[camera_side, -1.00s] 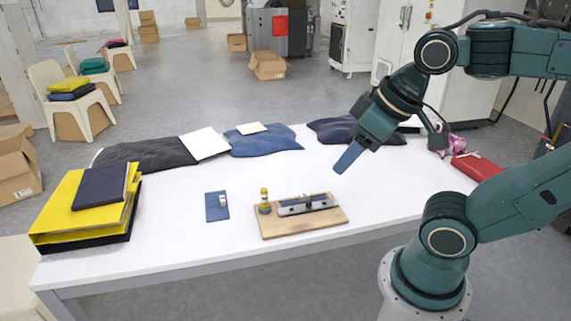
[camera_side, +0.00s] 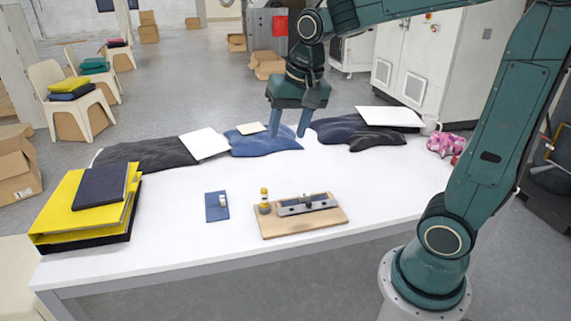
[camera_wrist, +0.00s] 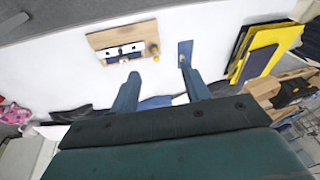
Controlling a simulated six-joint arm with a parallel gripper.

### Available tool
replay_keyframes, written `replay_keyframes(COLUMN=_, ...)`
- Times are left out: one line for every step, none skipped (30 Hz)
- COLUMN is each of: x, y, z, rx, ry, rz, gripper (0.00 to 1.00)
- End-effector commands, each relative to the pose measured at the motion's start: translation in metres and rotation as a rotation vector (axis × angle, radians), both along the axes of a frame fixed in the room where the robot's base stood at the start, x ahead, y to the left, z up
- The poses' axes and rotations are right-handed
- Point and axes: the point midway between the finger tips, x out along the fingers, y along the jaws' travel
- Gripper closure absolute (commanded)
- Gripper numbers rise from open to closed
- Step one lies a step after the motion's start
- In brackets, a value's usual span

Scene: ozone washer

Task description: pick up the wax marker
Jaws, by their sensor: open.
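A small yellow-topped upright piece (camera_side: 264,195) stands in a dark round base at the left end of a wooden board (camera_side: 325,223). A small pale cylinder (camera_side: 222,201) sits on a blue pad (camera_side: 212,213) to the left of the board. I cannot tell for certain which of these is the wax marker. My gripper (camera_side: 288,130) is open and empty, pointing down above the back of the table. In the wrist view the gripper (camera_wrist: 159,70) has its fingers apart, with the yellow piece (camera_wrist: 155,49) and the pale cylinder (camera_wrist: 182,58) beyond them.
A grey metal fixture (camera_side: 303,205) lies on the wooden board. Yellow binders (camera_side: 75,212) are stacked at the table's left end. Dark and blue cloths (camera_side: 265,144) and a white sheet (camera_side: 204,143) lie along the back edge. The white table front (camera_side: 165,240) is clear.

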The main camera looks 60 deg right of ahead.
Motion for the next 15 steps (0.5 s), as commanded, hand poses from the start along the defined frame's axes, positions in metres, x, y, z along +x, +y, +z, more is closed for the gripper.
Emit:
replay_keyframes(x=0.011, y=-0.005, z=-0.006, rx=0.011, ry=0.017, rz=-0.041, gripper=0.53)
replay_keyframes(x=0.017, y=-0.008, z=-0.009, rx=0.017, ry=0.024, rz=-0.066, gripper=0.53)
replay_keyframes(x=0.024, y=-0.011, z=-0.013, rx=0.025, ry=0.034, rz=-0.1, gripper=0.53)
replay_keyframes(x=0.03, y=-0.014, z=-0.016, rx=0.032, ry=0.04, rz=-0.127, gripper=0.53)
replay_keyframes(x=0.035, y=-0.017, z=-0.019, rx=0.038, ry=0.048, rz=-0.151, gripper=0.53)
replay_keyframes(x=0.043, y=-0.021, z=-0.024, rx=0.046, ry=0.057, rz=-0.185, gripper=0.53)
replay_keyframes(x=0.048, y=-0.024, z=-0.028, rx=0.051, ry=0.066, rz=-0.21, gripper=0.53)
replay_keyframes(x=0.053, y=-0.027, z=-0.032, rx=0.057, ry=0.071, rz=-0.236, gripper=0.53)
replay_keyframes(x=0.06, y=-0.031, z=-0.037, rx=0.065, ry=0.082, rz=-0.27, gripper=0.53)
replay_keyframes(x=0.065, y=-0.034, z=-0.042, rx=0.07, ry=0.088, rz=-0.295, gripper=0.53)
replay_keyframes(x=0.07, y=-0.037, z=-0.046, rx=0.075, ry=0.096, rz=-0.321, gripper=0.53)
replay_keyframes(x=0.077, y=-0.041, z=-0.053, rx=0.082, ry=0.105, rz=-0.355, gripper=0.53)
replay_keyframes(x=0.082, y=-0.045, z=-0.058, rx=0.087, ry=0.113, rz=-0.379, gripper=0.53)
replay_keyframes(x=0.087, y=-0.048, z=-0.062, rx=0.092, ry=0.119, rz=-0.406, gripper=0.53)
replay_keyframes(x=0.092, y=-0.053, z=-0.069, rx=0.098, ry=0.128, rz=-0.441, gripper=0.53)
